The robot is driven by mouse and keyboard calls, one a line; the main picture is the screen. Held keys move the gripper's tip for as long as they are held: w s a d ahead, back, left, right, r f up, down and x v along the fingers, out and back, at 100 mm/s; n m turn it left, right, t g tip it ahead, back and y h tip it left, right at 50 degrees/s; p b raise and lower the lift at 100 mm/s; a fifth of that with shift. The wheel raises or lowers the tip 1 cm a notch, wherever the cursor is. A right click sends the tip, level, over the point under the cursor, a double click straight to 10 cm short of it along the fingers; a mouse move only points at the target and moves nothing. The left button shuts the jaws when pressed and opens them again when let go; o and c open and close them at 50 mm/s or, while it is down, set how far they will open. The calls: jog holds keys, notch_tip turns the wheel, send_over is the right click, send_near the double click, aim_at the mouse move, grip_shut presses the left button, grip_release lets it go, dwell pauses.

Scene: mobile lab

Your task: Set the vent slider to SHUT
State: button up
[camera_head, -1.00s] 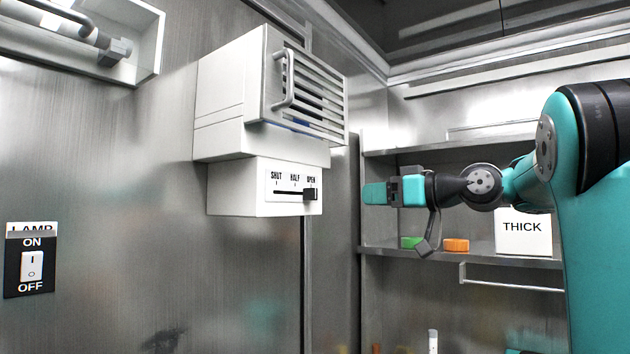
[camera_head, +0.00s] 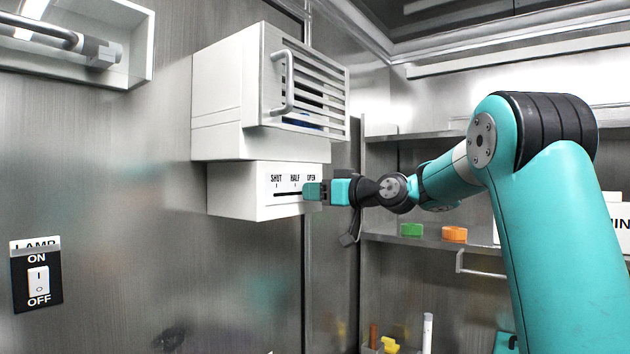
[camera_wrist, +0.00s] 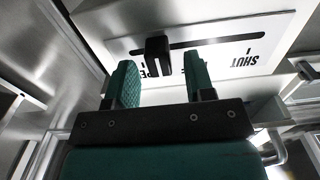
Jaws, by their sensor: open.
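The vent slider's black knob (camera_wrist: 158,55) sits at the OPEN end of its slot in the wrist view, with the word OPEN partly hidden by it and a finger. The white slider panel (camera_head: 283,180) is marked SHUT, HALF and OPEN from left to right in the head view. My gripper (camera_head: 312,191) is in front of the OPEN end and hides the knob there. In the wrist view my gripper (camera_wrist: 158,82) is open, with two green fingers apart. The knob shows just beyond the fingertips, between them; whether either finger touches it I cannot tell.
A vent box with a grille and handle (camera_head: 289,82) juts out directly above the panel. A lamp switch (camera_head: 38,280) is on the wall at lower left. Shelves at the right hold a green block (camera_head: 411,230) and an orange block (camera_head: 454,234). Left of the panel is bare wall.

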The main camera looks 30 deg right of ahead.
jog(key=shift+w+a, duration=0.2)
jog(key=shift+w, duration=0.35)
